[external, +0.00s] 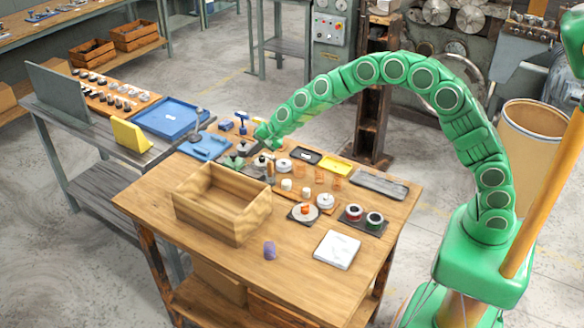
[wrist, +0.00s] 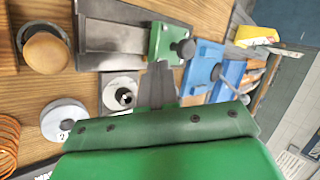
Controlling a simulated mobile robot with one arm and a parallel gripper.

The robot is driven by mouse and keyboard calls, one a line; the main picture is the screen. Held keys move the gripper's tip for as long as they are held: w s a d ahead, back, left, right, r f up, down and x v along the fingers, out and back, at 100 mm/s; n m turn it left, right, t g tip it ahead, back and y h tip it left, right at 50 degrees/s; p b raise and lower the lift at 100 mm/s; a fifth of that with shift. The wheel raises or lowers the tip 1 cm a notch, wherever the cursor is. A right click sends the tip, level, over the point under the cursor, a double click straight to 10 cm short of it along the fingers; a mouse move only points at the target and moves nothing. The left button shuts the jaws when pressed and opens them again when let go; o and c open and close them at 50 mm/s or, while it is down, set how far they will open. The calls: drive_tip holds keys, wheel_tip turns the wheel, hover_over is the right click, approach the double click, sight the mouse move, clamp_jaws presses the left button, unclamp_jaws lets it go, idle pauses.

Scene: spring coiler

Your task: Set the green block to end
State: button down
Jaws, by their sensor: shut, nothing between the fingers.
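The green block (wrist: 168,42) with a dark round knob sits at the right end of a grey metal slide plate (wrist: 98,38) in the wrist view. In the external view it is a small green shape (external: 234,161) behind the wooden box, partly hard to make out. My gripper (wrist: 158,70) shows as narrow dark fingers shut together, empty, with the tips just below the green block in the wrist picture. I cannot tell whether they touch it. In the external view my gripper (external: 264,146) is over the far side of the table, near the green block.
A blue clamp-like part (wrist: 207,64) stands right of the green block. A wooden knob (wrist: 45,50) and a pale disc (wrist: 119,92) lie nearby. The open wooden box (external: 222,204) stands in front. A purple piece (external: 269,250) and white pad (external: 338,249) lie at the front edge.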

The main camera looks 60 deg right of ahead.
sight(242, 160)
drive_tip(key=shift+w+a+f, duration=0.1)
drive_tip(key=shift+w+a, duration=0.3)
drive_tip(key=shift+w, duration=0.35)
drive_tip(key=shift+w+a+f, duration=0.1)
drive_tip(key=shift+w+a, duration=0.25)
drive_tip(key=shift+w, duration=0.4)
drive_tip(key=shift+w, duration=0.15)
drive_tip(key=shift+w+d, duration=0.1)
drive_tip(key=shift+w, duration=2.3)
